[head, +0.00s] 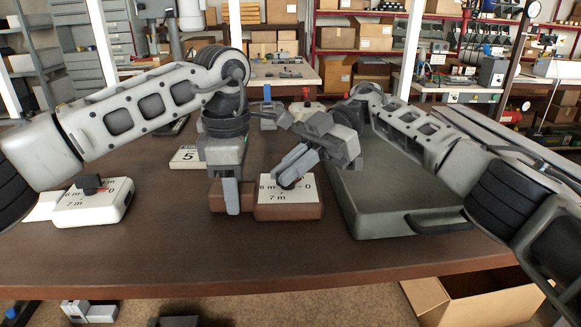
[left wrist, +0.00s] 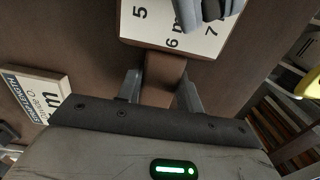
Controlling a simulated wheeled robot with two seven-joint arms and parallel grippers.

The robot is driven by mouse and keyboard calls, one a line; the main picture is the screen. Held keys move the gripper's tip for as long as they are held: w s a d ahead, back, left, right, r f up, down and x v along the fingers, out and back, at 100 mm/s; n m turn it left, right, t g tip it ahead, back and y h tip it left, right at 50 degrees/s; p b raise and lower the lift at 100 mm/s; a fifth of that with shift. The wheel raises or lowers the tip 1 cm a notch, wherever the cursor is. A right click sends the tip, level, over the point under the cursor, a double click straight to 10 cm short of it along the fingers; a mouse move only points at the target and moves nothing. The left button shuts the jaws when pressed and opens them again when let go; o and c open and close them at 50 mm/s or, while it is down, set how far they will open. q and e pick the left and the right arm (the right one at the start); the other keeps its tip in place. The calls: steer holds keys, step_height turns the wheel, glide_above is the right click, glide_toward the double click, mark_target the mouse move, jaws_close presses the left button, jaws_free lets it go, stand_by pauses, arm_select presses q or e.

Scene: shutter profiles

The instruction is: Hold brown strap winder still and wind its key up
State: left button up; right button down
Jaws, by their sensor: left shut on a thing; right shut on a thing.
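The brown strap winder (head: 290,212) lies flat on the table, with a white numbered dial on top. My left gripper (head: 226,202) is shut on the brown block at the winder's left end; the left wrist view shows this block (left wrist: 163,78) between the two fingers. My right gripper (head: 287,180) comes down over the dial and is shut on the key, which is mostly hidden by the fingers. The dial's 0 and 7 m marks show in the head view. The left wrist view shows the dial (left wrist: 146,28) with the right fingers above it.
A white winder (head: 95,207) with a black key stands at the left. A white card with a 5 (head: 185,157) lies behind my left gripper. A grey-green case (head: 405,200) with a dark handle fills the table's right. The front strip of table is clear.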

steer(key=c, duration=1.5)
jaws_free()
